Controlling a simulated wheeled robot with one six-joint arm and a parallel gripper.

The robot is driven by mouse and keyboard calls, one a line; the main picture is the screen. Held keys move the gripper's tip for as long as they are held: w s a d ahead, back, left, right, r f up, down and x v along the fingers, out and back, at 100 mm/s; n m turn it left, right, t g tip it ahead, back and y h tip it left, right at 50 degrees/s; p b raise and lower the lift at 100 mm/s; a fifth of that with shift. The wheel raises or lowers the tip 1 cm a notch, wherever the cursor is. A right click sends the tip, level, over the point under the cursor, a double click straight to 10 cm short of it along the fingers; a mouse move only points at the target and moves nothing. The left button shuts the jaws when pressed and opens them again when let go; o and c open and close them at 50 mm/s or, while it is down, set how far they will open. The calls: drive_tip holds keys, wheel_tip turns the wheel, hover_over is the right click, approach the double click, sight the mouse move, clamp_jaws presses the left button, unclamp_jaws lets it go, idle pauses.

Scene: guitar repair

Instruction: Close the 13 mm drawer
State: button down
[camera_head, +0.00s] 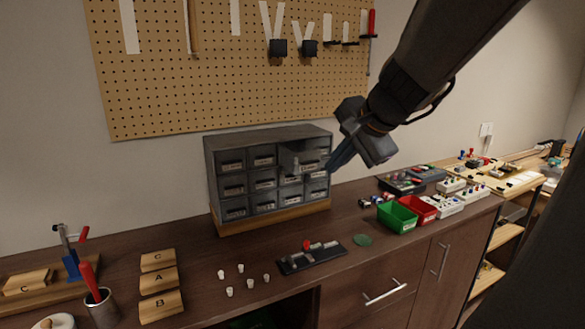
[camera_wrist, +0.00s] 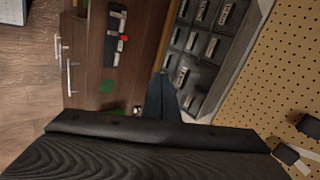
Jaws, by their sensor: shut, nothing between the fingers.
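A grey drawer cabinet (camera_head: 207,165) with rows of small labelled drawers stands on a wooden base on the bench against the wall. One upper drawer (camera_head: 300,160), right of the middle, looks pulled out past its neighbours. The labels are too small to read, so I cannot tell which drawer is marked 13 mm. My gripper (camera_head: 331,169) is shut and empty, its blue fingers in front of the cabinet's right column. Whether they touch a drawer front is unclear. In the wrist view the shut fingers (camera_wrist: 162,80) point towards the drawer fronts of the cabinet (camera_wrist: 238,45).
A black tray (camera_head: 312,258) with small parts, several white knobs (camera_head: 240,268) and a green disc (camera_head: 363,240) lie before the cabinet. Green (camera_head: 397,217) and red (camera_head: 420,208) bins stand to the right. A pegboard (camera_head: 150,90) is behind.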

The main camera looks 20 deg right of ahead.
wheel_tip(320, 180, up, 3)
drive_tip(key=d+m+t, duration=0.1)
drive_tip(key=d, duration=0.1)
drive_tip(key=b, duration=0.2)
approach(317, 160)
drive_tip(key=w+a+f, duration=0.1)
drive_tip(key=a+f, duration=0.2)
drive_tip(key=f, duration=0.2)
drive_tip(key=shift+w+a+m, duration=0.1)
drive_tip(key=shift+w+m, duration=0.2)
drive_tip(key=shift+w, duration=0.7)
drive_tip(key=w+p, duration=0.1)
drive_tip(key=w, duration=0.9)
drive_tip(key=shift+w+a+r, duration=0.1)
drive_tip(key=shift+w+a, duration=0.05)
drive_tip(key=shift+w, duration=0.25)
